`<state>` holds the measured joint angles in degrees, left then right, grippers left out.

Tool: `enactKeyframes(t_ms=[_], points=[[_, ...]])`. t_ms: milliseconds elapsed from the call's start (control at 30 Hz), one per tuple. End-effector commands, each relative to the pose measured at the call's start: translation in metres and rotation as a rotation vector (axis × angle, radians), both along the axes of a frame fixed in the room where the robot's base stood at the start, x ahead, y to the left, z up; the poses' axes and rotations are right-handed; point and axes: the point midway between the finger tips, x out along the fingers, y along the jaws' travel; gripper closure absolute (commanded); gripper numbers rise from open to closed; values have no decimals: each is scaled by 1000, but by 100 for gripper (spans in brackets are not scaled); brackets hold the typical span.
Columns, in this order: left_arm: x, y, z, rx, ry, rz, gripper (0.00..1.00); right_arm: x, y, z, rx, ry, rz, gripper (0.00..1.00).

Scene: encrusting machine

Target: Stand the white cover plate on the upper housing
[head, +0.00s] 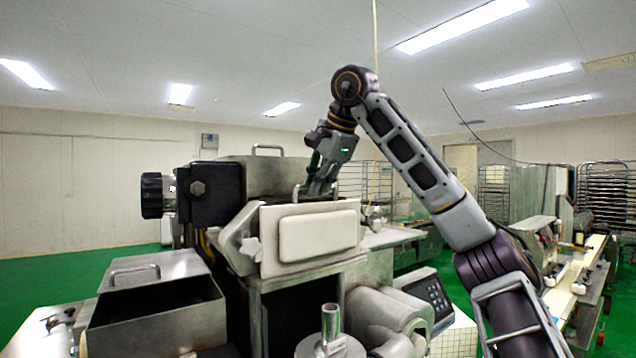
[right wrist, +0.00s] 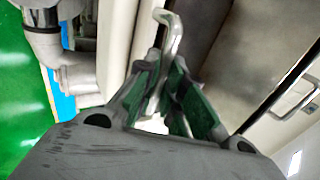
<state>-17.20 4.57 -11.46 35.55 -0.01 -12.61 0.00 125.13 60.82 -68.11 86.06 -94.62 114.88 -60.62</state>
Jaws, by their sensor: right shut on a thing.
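The white cover plate (head: 318,235) is upright at the front of the upper housing (head: 265,172), its raised rectangular panel facing me. My right gripper (head: 316,190) reaches down from above, just behind the plate's top edge. It is shut on a bent metal handle (right wrist: 170,35), which rises between the fingers in the right wrist view. The handle appears to belong to the plate; its lower attachment is hidden by the fingers. Whether the plate's lower edge touches the housing cannot be told. My left gripper is not in view.
An open metal hopper (head: 155,300) stands at the lower left. A black knob (head: 152,195) sticks out left of the housing. A keypad panel (head: 437,295) and a metal cylinder (head: 385,312) are at the lower right. Racks (head: 598,192) stand farther back.

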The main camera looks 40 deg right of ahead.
Motion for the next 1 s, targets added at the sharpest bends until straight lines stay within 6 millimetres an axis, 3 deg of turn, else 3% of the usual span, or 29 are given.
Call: enactKeyframes(t_ms=[467,500,667,867,1000], points=[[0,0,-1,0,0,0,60,0,0,-1,0,-4,1,100],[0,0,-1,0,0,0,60,0,0,-1,0,-4,1,84],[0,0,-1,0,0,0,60,0,0,-1,0,-3,1,64],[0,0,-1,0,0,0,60,0,0,-2,1,-2,1,64],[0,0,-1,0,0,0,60,0,0,-3,0,2,0,55]])
